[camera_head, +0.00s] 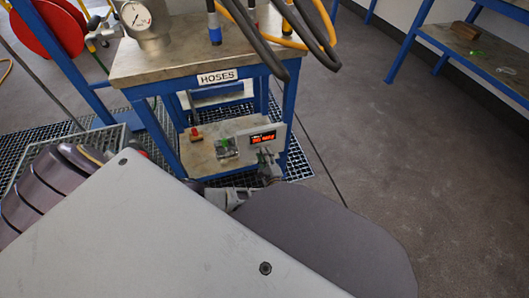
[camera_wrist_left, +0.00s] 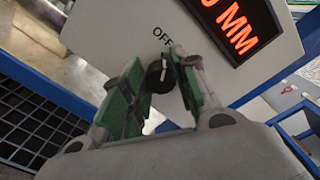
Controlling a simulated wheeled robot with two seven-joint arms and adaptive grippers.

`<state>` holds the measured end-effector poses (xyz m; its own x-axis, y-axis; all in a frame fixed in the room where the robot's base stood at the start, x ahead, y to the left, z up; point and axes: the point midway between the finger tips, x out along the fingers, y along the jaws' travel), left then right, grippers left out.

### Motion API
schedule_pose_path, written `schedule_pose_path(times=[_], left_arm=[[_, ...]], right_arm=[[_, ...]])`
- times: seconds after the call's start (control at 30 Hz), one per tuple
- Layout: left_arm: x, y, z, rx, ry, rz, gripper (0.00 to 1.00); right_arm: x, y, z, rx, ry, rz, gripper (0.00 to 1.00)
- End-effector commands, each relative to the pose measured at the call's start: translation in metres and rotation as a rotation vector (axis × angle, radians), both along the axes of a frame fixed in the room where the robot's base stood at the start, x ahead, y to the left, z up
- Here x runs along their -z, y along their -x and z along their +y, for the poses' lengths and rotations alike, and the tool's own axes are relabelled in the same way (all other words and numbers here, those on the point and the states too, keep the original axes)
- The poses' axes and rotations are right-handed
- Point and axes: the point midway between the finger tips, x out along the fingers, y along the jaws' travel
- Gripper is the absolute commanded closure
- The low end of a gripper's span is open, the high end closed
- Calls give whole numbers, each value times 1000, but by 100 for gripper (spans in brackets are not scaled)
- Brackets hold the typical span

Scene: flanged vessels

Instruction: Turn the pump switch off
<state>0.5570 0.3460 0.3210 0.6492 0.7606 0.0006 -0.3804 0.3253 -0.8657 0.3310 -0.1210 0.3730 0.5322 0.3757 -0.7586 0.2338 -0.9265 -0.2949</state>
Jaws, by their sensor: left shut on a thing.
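The pump switch is a small black round knob (camera_wrist_left: 159,76) on a pale panel, below the printed word OFF. A white mark shows on the knob's upper side, towards the lettering. My left gripper (camera_wrist_left: 154,70), with green finger pads, is shut on the knob, one finger on each side. In the head view, my left gripper (camera_head: 268,162) is at the front of the control box (camera_head: 272,130), which has a lit orange display. The knob cannot be made out there.
The box is at the lower shelf (camera_head: 207,158) of a blue-framed table labelled HOSES. Thick black hoses (camera_head: 285,60) hang over the tabletop (camera_head: 180,62), near a pressure gauge (camera_head: 135,15). A green-topped part (camera_head: 226,146) is left of the box. Open floor lies right.

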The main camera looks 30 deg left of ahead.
Motion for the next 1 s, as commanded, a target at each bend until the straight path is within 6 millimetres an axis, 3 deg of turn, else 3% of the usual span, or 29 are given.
schedule_pose_path(times=[0.33, 0.83, 0.87, 1.0], left_arm=[[2, 1, 0, -1, 109, -123, 94], [2, 1, 0, 0, 124, -142, 94], [2, 1, 0, 0, 124, -142, 68], [1, 1, 0, 0, 124, -142, 50]], right_arm=[[5, -6, 1, -4, -10, -14, 56], [6, -3, 1, -4, -10, -11, 56], [7, -3, 1, -4, -9, -10, 56], [7, -1, 1, -4, -9, -8, 56]])
